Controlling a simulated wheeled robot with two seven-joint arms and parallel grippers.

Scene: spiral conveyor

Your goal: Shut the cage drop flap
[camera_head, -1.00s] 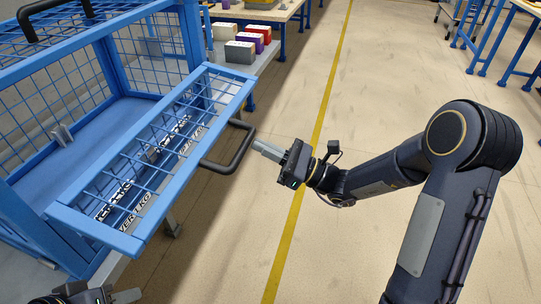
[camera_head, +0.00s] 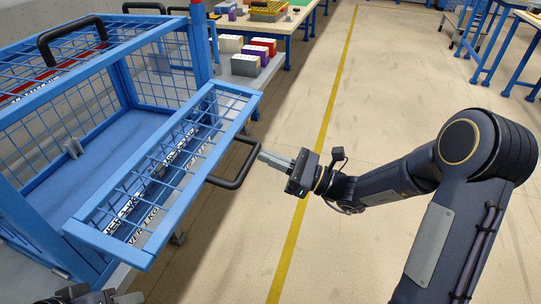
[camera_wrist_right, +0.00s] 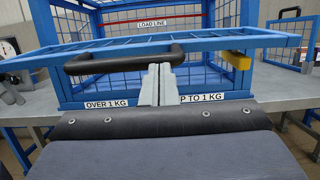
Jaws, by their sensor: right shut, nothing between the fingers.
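The blue mesh drop flap (camera_head: 205,152) of the cage (camera_head: 85,135) is open and juts out from the cage front in the head view. Its black bar handle (camera_head: 238,172) is on the outer edge. In the wrist view the flap (camera_wrist_right: 210,43) is seen nearly edge-on, with the handle (camera_wrist_right: 100,63) across its front. My right gripper (camera_head: 263,157) is shut and empty, its fingertips close beside the handle. In the wrist view the fingertips (camera_wrist_right: 158,68) overlap the handle's right part; contact is unclear. My left gripper (camera_head: 125,298) is cut off at the bottom left.
Cartons (camera_head: 243,65) stand on a grey surface beyond the cage. A wooden-topped bench (camera_head: 285,22) is behind them. A yellow block (camera_wrist_right: 235,60) shows by the flap's right end. The floor right of the yellow line (camera_head: 318,140) is clear around my right arm.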

